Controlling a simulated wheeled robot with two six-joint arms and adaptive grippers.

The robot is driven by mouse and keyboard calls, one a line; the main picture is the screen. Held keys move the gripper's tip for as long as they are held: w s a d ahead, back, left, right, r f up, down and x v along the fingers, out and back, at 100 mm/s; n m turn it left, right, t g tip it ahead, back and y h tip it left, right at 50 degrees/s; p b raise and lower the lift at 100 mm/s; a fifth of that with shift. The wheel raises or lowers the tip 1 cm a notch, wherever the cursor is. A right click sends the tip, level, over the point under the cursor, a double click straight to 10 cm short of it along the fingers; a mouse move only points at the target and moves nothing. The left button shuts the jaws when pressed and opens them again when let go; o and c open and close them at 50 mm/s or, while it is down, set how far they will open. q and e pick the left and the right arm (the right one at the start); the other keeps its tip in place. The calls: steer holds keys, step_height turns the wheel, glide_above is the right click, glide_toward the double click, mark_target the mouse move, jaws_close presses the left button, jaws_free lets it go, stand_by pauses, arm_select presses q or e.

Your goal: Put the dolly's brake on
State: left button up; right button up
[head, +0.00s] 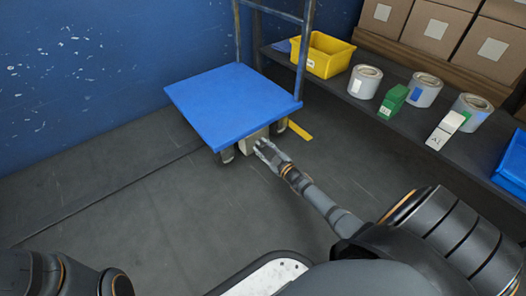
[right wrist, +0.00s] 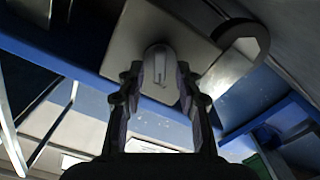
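The dolly (head: 222,105) has a flat blue deck, small dark wheels and a tall grey push frame, and stands by the blue wall. A pale box-shaped housing (head: 255,136) shows under its near right edge. My right gripper (head: 264,149) is low in front of that housing. In the right wrist view a light grey rounded knob (right wrist: 159,65), probably the brake control, sits on a pale plate (right wrist: 120,45). The open fingers of my right gripper (right wrist: 158,78) are on either side of it; whether they touch it is unclear. My left gripper is out of view.
A yellow strip (head: 299,131) lies on the floor beside the dolly. A dark shelf (head: 400,122) at right holds a yellow bin (head: 322,55), tape rolls (head: 425,90), small boxes and a blue bin (head: 513,165). Cartons (head: 437,28) stand behind. The floor left of my arm is clear.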

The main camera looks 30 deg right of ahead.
steer(key=shift+c, duration=0.4)
jaws_close()
steer(key=shift+r, duration=0.1)
steer(key=shift+d+m+p, duration=0.15)
steer(key=shift+m+p, duration=0.6)
steer(key=shift+m, duration=1.2)
steer(key=shift+d+m+p, duration=0.15)
steer(key=shift+m+p, duration=0.55)
steer(key=shift+m, duration=1.2)
steer(key=shift+d+m+p, duration=0.15)
steer(key=shift+m+p, duration=0.6)
steer(key=shift+m, duration=1.5)
